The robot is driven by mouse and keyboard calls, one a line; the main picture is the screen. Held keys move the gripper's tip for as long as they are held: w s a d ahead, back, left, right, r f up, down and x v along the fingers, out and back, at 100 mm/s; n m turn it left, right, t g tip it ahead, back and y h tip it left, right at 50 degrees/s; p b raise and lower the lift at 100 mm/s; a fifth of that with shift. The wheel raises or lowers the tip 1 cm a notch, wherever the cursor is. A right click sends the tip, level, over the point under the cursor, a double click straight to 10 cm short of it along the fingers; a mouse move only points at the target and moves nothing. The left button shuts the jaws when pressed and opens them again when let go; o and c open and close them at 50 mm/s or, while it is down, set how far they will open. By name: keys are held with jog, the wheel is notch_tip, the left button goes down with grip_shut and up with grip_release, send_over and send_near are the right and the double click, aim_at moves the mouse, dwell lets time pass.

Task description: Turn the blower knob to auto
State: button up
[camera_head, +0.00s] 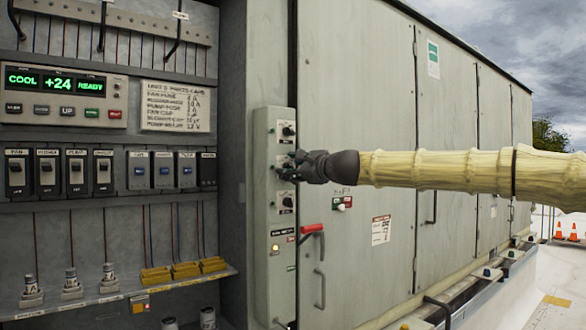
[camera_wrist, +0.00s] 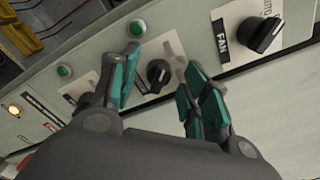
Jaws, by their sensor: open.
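A grey panel strip (camera_head: 272,225) on the cabinet carries three black knobs one above another. In the head view the top knob (camera_head: 288,130) and bottom knob (camera_head: 287,202) show; my gripper (camera_head: 284,167) covers the middle one. In the wrist view the middle knob (camera_wrist: 158,76) lies between my open green-padded fingers (camera_wrist: 158,62), with no clear contact. A knob beside a FAN label (camera_wrist: 222,38) and an AUTO mark (camera_wrist: 262,35) sits at the upper right. Another knob (camera_wrist: 86,100) is partly hidden behind the left finger. I cannot read which is labelled blower.
Below the knobs are a red handle (camera_head: 313,228) and a grey door handle (camera_head: 320,288). To the left, an open bay holds a lit display (camera_head: 55,82) reading COOL +24 READY, and several switches. Green buttons (camera_wrist: 64,71) sit beside the knobs.

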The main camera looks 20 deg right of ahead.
jog(key=shift+s, duration=0.1)
jog(key=v, duration=1.2)
dwell(0.5)
